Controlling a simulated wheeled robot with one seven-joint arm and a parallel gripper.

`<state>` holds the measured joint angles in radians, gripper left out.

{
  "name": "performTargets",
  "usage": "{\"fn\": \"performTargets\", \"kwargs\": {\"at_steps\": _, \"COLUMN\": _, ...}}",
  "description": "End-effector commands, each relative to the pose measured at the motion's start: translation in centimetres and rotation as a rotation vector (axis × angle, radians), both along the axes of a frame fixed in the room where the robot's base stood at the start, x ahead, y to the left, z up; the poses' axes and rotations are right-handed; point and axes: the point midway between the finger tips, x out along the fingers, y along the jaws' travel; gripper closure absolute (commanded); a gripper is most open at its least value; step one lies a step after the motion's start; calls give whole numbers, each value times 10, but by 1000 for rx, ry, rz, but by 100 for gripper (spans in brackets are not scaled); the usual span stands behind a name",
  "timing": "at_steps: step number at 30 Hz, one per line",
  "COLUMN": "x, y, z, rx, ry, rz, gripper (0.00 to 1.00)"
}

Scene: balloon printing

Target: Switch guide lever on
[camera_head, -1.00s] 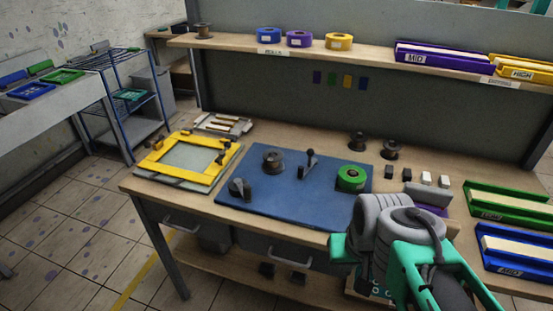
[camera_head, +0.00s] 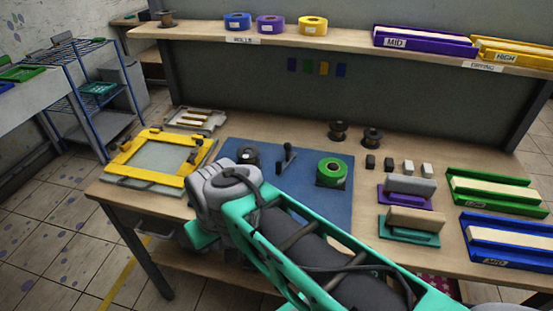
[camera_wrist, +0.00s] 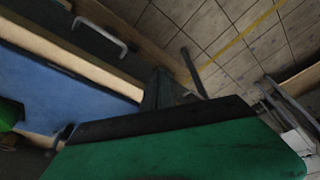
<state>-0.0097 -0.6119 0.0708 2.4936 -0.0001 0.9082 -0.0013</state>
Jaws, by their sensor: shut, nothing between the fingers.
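A blue board (camera_head: 325,205) lies on the workbench, and a dark upright lever (camera_head: 287,158) stands near its back edge. A dark spool (camera_head: 247,154) stands to the left of this lever and a green tape roll (camera_head: 332,172) to its right. My arm covers the front left of the board, including a second lever-like part there. My gripper (camera_head: 198,238) is shut and empty, low at the bench's front edge and mostly hidden by my wrist. In the wrist view, a green block with a dark edge fills the bottom, and the blue board (camera_wrist: 55,85) shows at left.
A yellow frame (camera_head: 128,154) lies left of the board. Squeegee-like tools (camera_head: 408,222) and trays (camera_head: 495,185) fill the bench's right side. A shelf (camera_head: 345,38) with rolls and trays runs above. A drawer handle (camera_wrist: 100,35) sticks out below the bench edge.

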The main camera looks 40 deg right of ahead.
Motion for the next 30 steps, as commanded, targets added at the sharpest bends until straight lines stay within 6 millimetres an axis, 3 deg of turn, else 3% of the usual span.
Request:
{"fn": "performTargets", "kwargs": {"at_steps": 5, "x": 1, "y": -1, "z": 1, "rx": 2, "ry": 0, "rz": -5, "gripper": 100}}
{"fn": "performTargets", "kwargs": {"at_steps": 8, "x": 13, "y": -11, "z": 9, "rx": 23, "ry": -1, "rz": -37, "gripper": 100}}
{"fn": "performTargets", "kwargs": {"at_steps": 10, "x": 30, "y": -29, "z": 19, "rx": 56, "ry": -6, "rz": -83, "gripper": 100}}
{"fn": "performTargets", "kwargs": {"at_steps": 14, "x": 66, "y": -94, "z": 42, "rx": 150, "ry": -41, "rz": -201, "gripper": 100}}
{"fn": "performTargets", "kwargs": {"at_steps": 17, "x": 79, "y": -159, "z": 56, "rx": 225, "ry": -90, "rz": -292, "gripper": 100}}
{"fn": "performTargets", "kwargs": {"at_steps": 21, "x": 63, "y": -262, "z": 72, "rx": 320, "ry": -186, "rz": -419, "gripper": 100}}
{"fn": "performTargets", "kwargs": {"at_steps": 24, "x": 39, "y": -313, "z": 78, "rx": 360, "ry": -248, "rz": -479, "gripper": 100}}
{"fn": "performTargets", "kwargs": {"at_steps": 27, "x": 21, "y": -340, "z": 82, "rx": 380, "ry": -289, "rz": -507, "gripper": 100}}
{"fn": "performTargets", "kwargs": {"at_steps": 30, "x": 15, "y": -347, "z": 82, "rx": 386, "ry": -304, "rz": -516, "gripper": 100}}
